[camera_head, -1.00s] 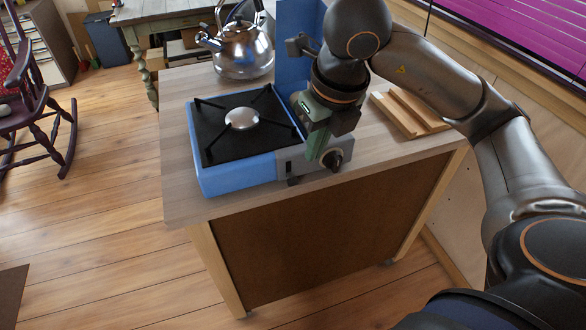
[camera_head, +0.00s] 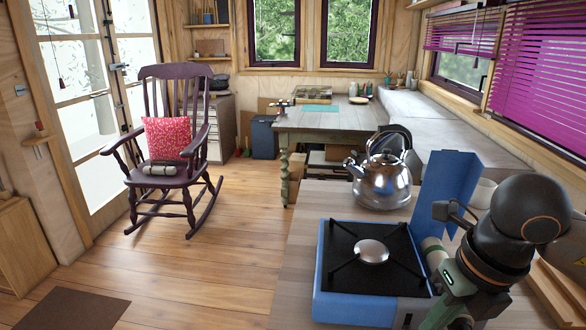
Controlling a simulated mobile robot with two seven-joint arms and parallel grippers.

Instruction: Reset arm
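My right gripper (camera_head: 452,300) is at the lower right, over the front right corner of the blue camping stove (camera_head: 325,290). My dark wrist stands above it. The fingertips are low in the picture and partly hidden, so I cannot tell whether they are open or touch the stove. No carried object shows. My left gripper is not in view.
A steel kettle (camera_head: 382,183) stands behind the stove on the wooden counter (camera_head: 296,250). The stove's blue lid (camera_head: 452,185) stands upright near my wrist. A rocking chair (camera_head: 170,175) with a red cushion and a long table (camera_head: 325,122) are farther back.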

